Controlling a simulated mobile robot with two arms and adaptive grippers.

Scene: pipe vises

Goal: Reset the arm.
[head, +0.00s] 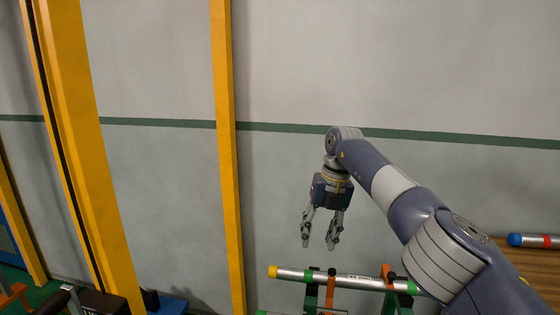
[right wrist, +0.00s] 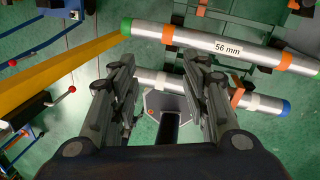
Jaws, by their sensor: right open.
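My right gripper (head: 318,243) hangs from its arm in the head view, fingers pointing down. It is open and empty. It is above and to the left of a silver pipe (head: 345,281) that lies across a green and orange stand (head: 320,292). In the right wrist view the open fingers (right wrist: 160,85) frame the lower part of the picture. Beyond them is a silver pipe (right wrist: 190,43) marked 56 mm with orange bands. A second pipe with a blue end (right wrist: 283,108) passes behind the fingers. My left gripper is not in view.
Yellow posts (head: 226,150) stand at the left against a grey wall (head: 400,60). The right wrist view shows green floor (right wrist: 60,30) and red-knobbed levers (right wrist: 32,96) at the left.

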